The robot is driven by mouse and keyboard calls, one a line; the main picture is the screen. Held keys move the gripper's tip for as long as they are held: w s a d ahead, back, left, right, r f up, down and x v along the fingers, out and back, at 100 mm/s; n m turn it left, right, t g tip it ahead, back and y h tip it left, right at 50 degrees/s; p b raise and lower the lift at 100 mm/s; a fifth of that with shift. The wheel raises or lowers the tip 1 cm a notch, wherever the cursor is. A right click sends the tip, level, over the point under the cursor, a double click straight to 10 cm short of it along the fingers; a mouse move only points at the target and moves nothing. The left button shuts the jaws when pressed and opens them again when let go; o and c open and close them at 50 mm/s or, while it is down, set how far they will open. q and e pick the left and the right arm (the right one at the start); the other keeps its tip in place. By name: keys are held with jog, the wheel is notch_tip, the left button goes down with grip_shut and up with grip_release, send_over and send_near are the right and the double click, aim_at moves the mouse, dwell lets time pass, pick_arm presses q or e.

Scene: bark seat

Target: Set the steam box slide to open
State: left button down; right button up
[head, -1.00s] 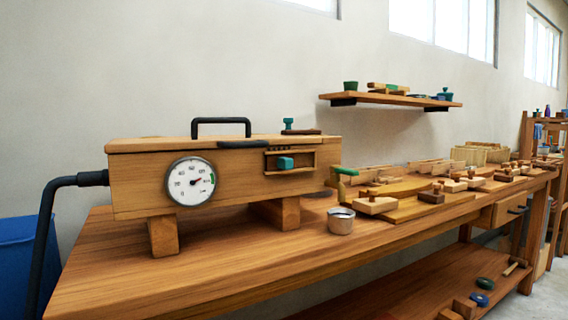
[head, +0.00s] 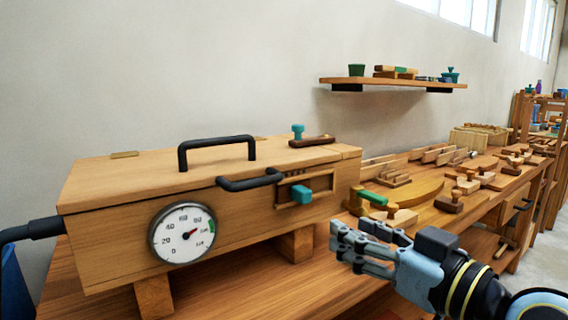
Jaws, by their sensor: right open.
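The steam box (head: 115,233) is a long wooden box on short legs on the bench. It has a black top handle, a black front handle (head: 250,182) and a round dial gauge (head: 182,233). The slide is a teal knob (head: 301,195) in a framed slot at the right end of its front, with small dark marks above; the knob sits toward the left of the slot. My right gripper (head: 345,246) is open and empty, apart from the knob, to its lower right in the view. My left gripper is not in view.
A teal-knobbed wooden piece (head: 312,140) lies on the box lid. A green-handled tool (head: 372,198) and several wooden blocks lie on the bench to the right. A wall shelf (head: 390,82) hangs above. A black hose (head: 35,230) joins the box's left end.

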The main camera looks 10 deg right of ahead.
aim_at(308, 191)
jog(key=w+a+r, duration=0.1)
jog(key=w, duration=0.2)
jog(key=w+a+r+p, duration=0.1)
jog(key=w, duration=0.2)
jog(key=w+a, duration=0.1)
jog(key=w, duration=0.2)
jog(key=shift+a+r+p, duration=0.25)
jog(key=shift+r+p, duration=0.05)
jog(key=shift+r, duration=0.1)
jog(key=shift+w+a, duration=0.2)
jog(key=shift+w, duration=0.3)
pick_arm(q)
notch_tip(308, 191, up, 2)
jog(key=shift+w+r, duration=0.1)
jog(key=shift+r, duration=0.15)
pick_arm(e)
grip_shut()
